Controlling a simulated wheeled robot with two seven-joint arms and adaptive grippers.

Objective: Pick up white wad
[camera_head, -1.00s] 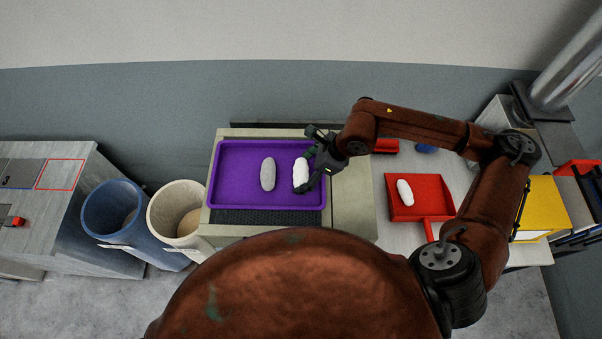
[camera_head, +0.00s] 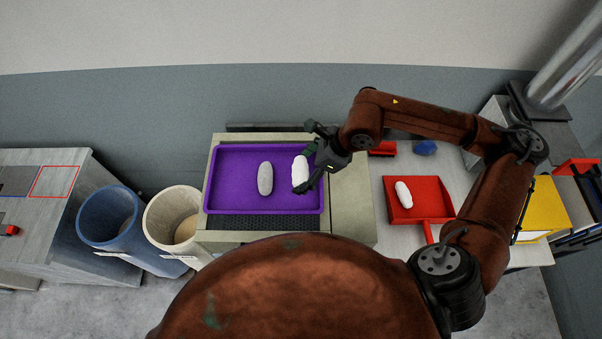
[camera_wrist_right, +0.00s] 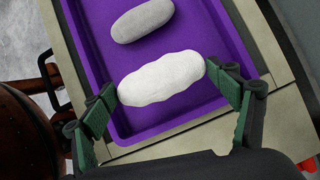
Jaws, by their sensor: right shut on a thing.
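A white wad (camera_head: 300,172) is in the purple tray (camera_head: 235,200), near its right side. My right gripper (camera_head: 308,170) comes in from the right and is shut on this wad. In the right wrist view the white wad (camera_wrist_right: 161,78) lies between the two green fingers of the gripper (camera_wrist_right: 162,84), one at each end. I cannot tell whether the wad is lifted off the tray. A grey wad (camera_head: 265,178) lies left of it in the tray; it also shows in the right wrist view (camera_wrist_right: 142,20). My left gripper is not in view.
A red dustpan (camera_head: 425,208) with another white wad (camera_head: 403,195) is on the bench to the right. A blue bin (camera_head: 108,222) and a cream bin (camera_head: 172,222) stand left of the tray. A yellow box (camera_head: 545,205) is at far right.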

